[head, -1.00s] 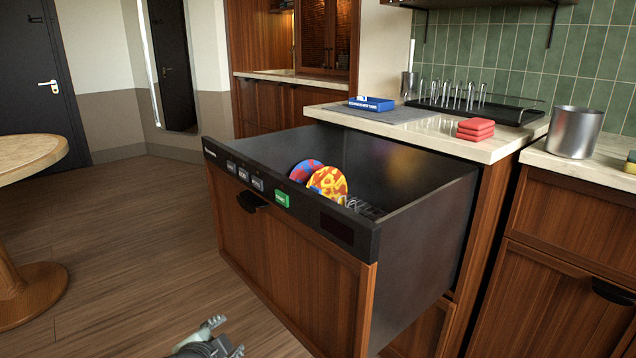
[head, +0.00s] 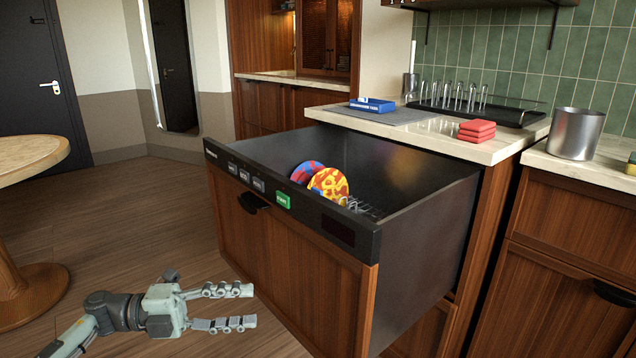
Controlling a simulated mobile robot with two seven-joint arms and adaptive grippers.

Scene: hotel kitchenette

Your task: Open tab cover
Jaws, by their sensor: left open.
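The dishwasher drawer (head: 411,240) is pulled out, with a dark tub and a wood front. Two colourful plates, one blue and red (head: 306,172) and one yellow and red (head: 329,183), stand upright in it beside a wire rack (head: 360,208). I cannot make out a tab cover; the tub's floor is hidden behind the front panel (head: 290,196). A small blue box (head: 372,105) with white print lies on the counter behind. My left gripper (head: 250,308) is open and empty, low in front of the drawer's wood front, fingers pointing right. My right gripper is not in view.
A metal cup (head: 575,135) stands at right. A round table (head: 35,155) is at left. The floor between is clear.

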